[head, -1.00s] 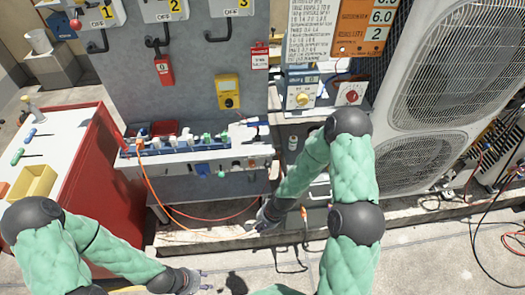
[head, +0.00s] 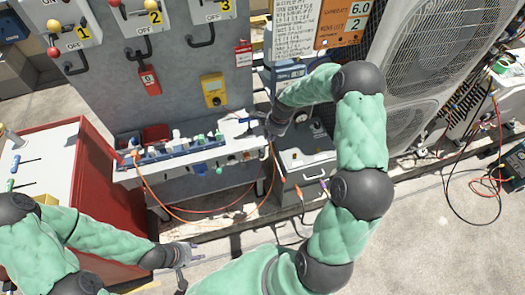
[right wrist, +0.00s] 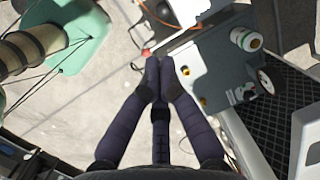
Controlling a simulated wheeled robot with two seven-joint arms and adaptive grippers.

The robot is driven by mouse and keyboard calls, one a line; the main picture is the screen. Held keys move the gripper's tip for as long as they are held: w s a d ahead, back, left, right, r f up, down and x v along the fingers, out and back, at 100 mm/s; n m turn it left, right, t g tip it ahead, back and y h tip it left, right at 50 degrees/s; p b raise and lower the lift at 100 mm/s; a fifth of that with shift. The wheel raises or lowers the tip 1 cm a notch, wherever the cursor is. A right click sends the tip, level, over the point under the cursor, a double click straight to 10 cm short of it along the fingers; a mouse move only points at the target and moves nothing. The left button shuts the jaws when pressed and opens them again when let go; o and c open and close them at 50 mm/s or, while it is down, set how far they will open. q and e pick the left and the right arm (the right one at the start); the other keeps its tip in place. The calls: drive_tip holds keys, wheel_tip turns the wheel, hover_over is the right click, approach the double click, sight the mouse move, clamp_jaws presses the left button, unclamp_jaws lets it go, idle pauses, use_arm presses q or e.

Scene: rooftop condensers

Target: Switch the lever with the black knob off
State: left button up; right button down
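A grey cabinet (head: 110,90) carries three switch boxes marked 1 (head: 58,18), 2 (head: 145,14) and 3 (head: 207,9), each with an OFF label and a black bent bar below. Red and yellow knobs show near boxes 1 and 2. The tops of the boxes are cut off, and I cannot make out a black knob. My right gripper (head: 268,128) is by the right end of the cabinet's shelf, below the boxes; in the right wrist view its fingers (right wrist: 159,75) meet with nothing seen between them. My left gripper (head: 190,262) is low at front, fingers spread, empty.
A shelf (head: 190,158) with bottles and small parts juts from the cabinet. A red cart (head: 105,190) stands at left, a grey box (head: 305,165) under my right arm. Large fan units (head: 440,45) stand at right. Orange cables hang below the shelf.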

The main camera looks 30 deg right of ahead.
sight(263, 156)
drive_tip(key=b+x, duration=0.2)
drive_tip(key=x, duration=1.2)
drive_tip(key=shift+w, duration=0.1)
